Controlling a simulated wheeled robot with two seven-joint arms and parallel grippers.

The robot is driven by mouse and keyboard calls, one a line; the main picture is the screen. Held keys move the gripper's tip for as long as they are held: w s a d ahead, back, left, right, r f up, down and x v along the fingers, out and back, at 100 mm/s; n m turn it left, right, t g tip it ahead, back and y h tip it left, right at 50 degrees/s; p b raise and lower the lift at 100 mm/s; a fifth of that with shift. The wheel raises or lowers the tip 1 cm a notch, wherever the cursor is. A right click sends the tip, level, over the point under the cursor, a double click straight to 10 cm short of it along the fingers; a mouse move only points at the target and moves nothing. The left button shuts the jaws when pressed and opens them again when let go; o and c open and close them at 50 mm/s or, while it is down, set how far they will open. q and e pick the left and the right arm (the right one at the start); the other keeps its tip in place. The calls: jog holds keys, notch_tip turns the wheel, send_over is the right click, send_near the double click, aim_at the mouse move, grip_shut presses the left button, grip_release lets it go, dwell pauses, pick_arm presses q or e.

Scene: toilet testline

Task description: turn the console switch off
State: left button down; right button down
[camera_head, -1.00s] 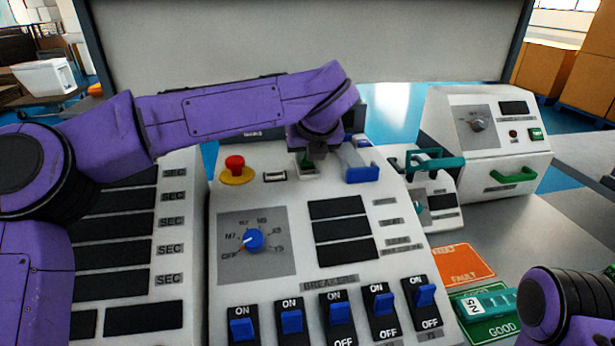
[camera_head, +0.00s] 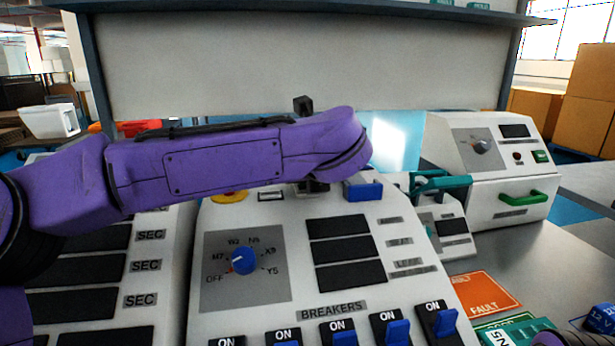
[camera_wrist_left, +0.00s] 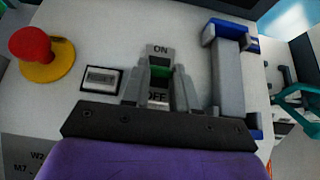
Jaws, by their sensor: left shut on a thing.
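The console switch (camera_wrist_left: 158,74) is a green rocker in a dark slot on the white console (camera_head: 210,310), with ON above and OFF below in the left wrist view. My left gripper (camera_wrist_left: 160,78) is shut on it, one grey finger on each side. Its lower part is partly hidden between the fingers, so I cannot tell which way it is set. In the head view my purple left arm covers the switch, and only a bit of the left gripper (camera_head: 313,187) shows below it.
A red emergency button (camera_wrist_left: 30,45) on a yellow base and a small meter (camera_wrist_left: 101,80) are left of the switch. A grey-and-blue handle (camera_wrist_left: 228,75) stands close on its right. A blue dial (camera_head: 243,260) and several blue breakers (camera_head: 397,332) are lower on the console.

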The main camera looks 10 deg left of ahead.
pick_arm(q)
jog(key=shift+r, duration=0.2)
jog(key=c, duration=1.1)
grip_release()
jog(key=shift+w, duration=0.1)
jog(key=shift+o, duration=1.1)
jog(key=shift+f, duration=0.15)
jog(key=v, duration=1)
jog(key=shift+s, duration=0.25)
jog(key=shift+d, duration=0.1)
